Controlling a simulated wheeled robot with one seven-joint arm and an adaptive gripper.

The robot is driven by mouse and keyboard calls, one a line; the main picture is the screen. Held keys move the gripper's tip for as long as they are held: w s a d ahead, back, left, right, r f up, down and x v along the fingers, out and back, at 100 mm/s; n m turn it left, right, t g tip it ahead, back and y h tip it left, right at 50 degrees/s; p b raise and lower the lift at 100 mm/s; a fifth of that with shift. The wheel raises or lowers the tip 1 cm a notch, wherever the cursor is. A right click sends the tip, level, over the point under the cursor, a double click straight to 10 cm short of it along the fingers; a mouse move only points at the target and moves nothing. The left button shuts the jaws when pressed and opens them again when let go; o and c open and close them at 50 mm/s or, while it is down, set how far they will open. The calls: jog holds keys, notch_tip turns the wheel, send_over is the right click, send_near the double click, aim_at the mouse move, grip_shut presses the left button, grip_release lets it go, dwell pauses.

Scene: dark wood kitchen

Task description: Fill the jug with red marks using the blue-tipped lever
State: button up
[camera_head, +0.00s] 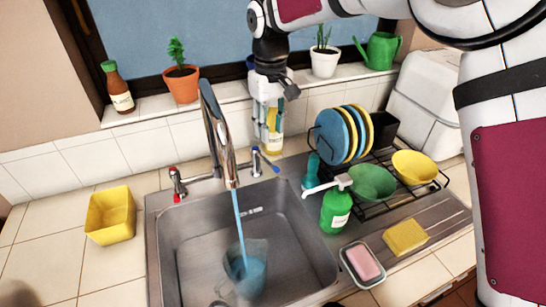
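A see-through jug (246,272) stands in the sink, under the chrome tap (222,140). A blue water stream (239,225) runs from the spout into the jug, and blue water shows inside it. I cannot make out red marks on it. The blue-tipped lever (257,161) is on the right of the tap base; the red-tipped lever (176,182) is on the left. My gripper (267,125) points down just above and behind the blue-tipped lever, in front of a bottle with yellow contents (273,143). Its finger opening is too small to judge.
A green soap dispenser (336,207), a pink soap on a dish (362,263) and a yellow sponge (405,236) lie right of the sink. A rack (440,185) holds plates and bowls. A yellow tub (111,215) stands left. Potted plants line the sill.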

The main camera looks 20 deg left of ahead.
aim_at(270, 162)
notch_tip(270, 162, down, 10)
jog(key=shift+a+f+p, duration=0.1)
jog(key=shift+f+p, duration=0.05)
jog(key=shift+p, duration=0.65)
grip_shut()
